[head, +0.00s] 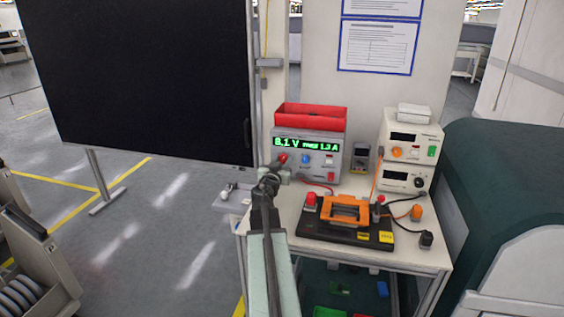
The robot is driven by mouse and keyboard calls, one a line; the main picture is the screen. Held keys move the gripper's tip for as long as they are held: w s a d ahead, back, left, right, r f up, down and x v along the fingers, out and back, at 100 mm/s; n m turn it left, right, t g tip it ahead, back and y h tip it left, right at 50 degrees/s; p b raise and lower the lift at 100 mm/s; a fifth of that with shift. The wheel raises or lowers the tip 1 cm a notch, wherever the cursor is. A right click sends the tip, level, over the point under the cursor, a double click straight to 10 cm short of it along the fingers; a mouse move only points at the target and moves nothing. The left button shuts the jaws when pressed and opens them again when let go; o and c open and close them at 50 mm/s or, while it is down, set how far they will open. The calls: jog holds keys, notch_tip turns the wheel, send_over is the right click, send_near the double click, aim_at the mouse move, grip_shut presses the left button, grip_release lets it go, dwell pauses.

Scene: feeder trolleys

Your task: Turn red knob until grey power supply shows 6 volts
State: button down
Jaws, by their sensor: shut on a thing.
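The grey power supply (336,148) stands at the back left of the white bench, facing me. Its green display (307,145) reads what looks like 8.1 V and 1.3 A. The red knob (283,158) is on the left of its front panel, below the display. My gripper (279,167) is at this knob, shut on it, with my arm reaching up from the front of the bench. The jaws are small in the picture and partly cover the knob's lower side. A blue knob (305,159) sits just right of it.
A red open bin (310,118) lies on the supply. A small dark meter (361,157) stands right of it, then a stack of white instruments (409,150). A black board with an orange frame (345,209) lies in front. A large black panel (145,75) stands left.

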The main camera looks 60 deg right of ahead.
jog(key=n, duration=0.4)
jog(key=shift+a, duration=0.1)
jog(key=shift+w+n, duration=0.1)
jog(key=shift+n, duration=1.5)
jog(key=c, duration=1)
grip_release()
jog(key=shift+o, duration=0.2)
jog(key=v, duration=0.8)
